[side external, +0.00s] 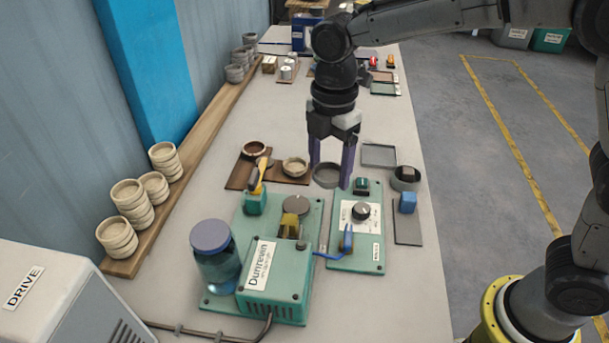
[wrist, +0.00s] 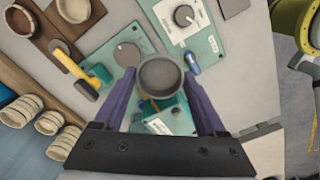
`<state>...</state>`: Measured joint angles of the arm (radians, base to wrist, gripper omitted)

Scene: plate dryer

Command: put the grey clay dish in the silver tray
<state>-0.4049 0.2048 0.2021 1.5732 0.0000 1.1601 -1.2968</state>
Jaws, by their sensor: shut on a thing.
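My gripper (side external: 331,172) has its two purple fingers shut on the grey clay dish (side external: 326,182), a small round bowl. In the wrist view the dish (wrist: 160,76) sits upright between the fingertips of my gripper (wrist: 158,84), and its inside looks empty. The dish appears to be held above the table, though its exact height is hard to tell. The silver tray (side external: 379,155), a shallow square tray with a thin rim, lies flat and empty on the table to the right of my gripper in the side view.
A brown tray with bowls (side external: 294,167) stands left of the dish. A green dryer machine (side external: 275,280) and a green control panel (side external: 357,250) with knobs are in front. A round dark container (side external: 406,178) stands near the silver tray. Stacked beige dishes (side external: 131,202) line a wooden shelf.

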